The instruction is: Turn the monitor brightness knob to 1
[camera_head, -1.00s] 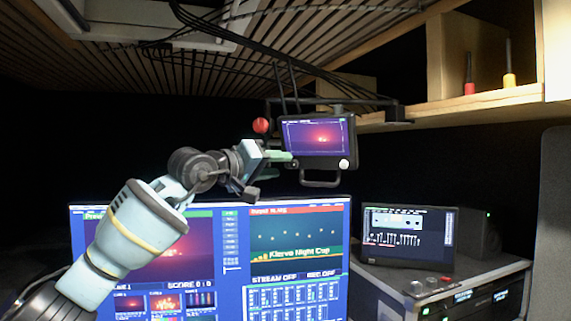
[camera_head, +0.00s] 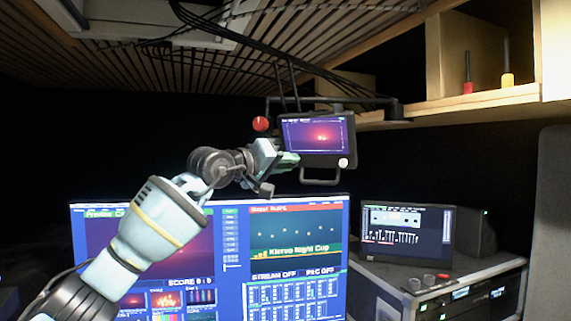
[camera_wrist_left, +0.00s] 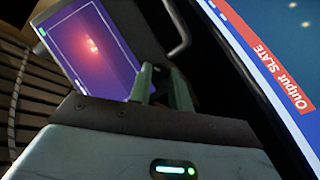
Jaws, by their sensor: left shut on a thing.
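The small monitor (camera_head: 318,135) hangs under a rail in the head view, its lit screen showing a red-pink picture. It also fills the upper left of the left wrist view (camera_wrist_left: 92,45). My left gripper (camera_head: 292,158) is at the monitor's lower left corner. In the left wrist view its green fingers (camera_wrist_left: 161,76) are shut at the front of that corner, on what I take to be the brightness knob. The fingers hide the knob, so its setting cannot be read. A white knob (camera_head: 343,162) shows at the monitor's lower right corner. My right gripper is not in view.
A bent handle (camera_head: 320,180) hangs below the small monitor, and a red ball (camera_head: 260,124) is at its upper left. A large screen (camera_head: 295,245) stands below. A laptop-like screen (camera_head: 407,235) stands on a rack case at the right. A wooden shelf (camera_head: 470,106) is at the upper right.

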